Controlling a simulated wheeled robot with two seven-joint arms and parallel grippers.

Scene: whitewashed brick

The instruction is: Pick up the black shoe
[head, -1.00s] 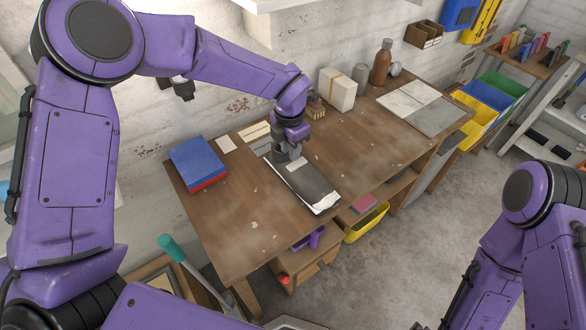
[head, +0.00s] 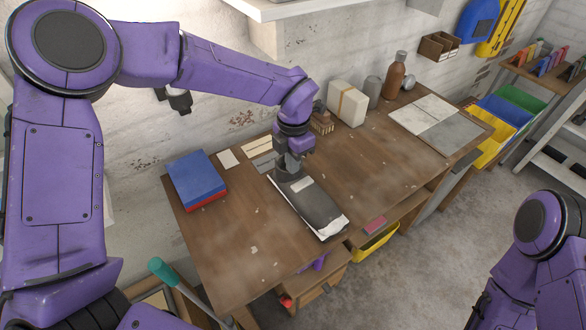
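A flat, dark, elongated thing with a pale, ragged front end (head: 318,207) lies on the wooden workbench. It is the only large black item there and I take it for the black shoe, though its shape is not clearly a shoe's. My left gripper (head: 287,171) points down at its far end, at or just above it. The fingers are small and partly hidden by the wrist, so I cannot tell if they touch or grip it. My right arm shows at the lower right; its gripper is out of view.
On the workbench (head: 235,245) are blue and red books (head: 196,180) at left, and a cream box (head: 347,103), a brown bottle (head: 394,76) and grey-white tiles (head: 436,122) toward the back right. The bench's front left is mostly clear.

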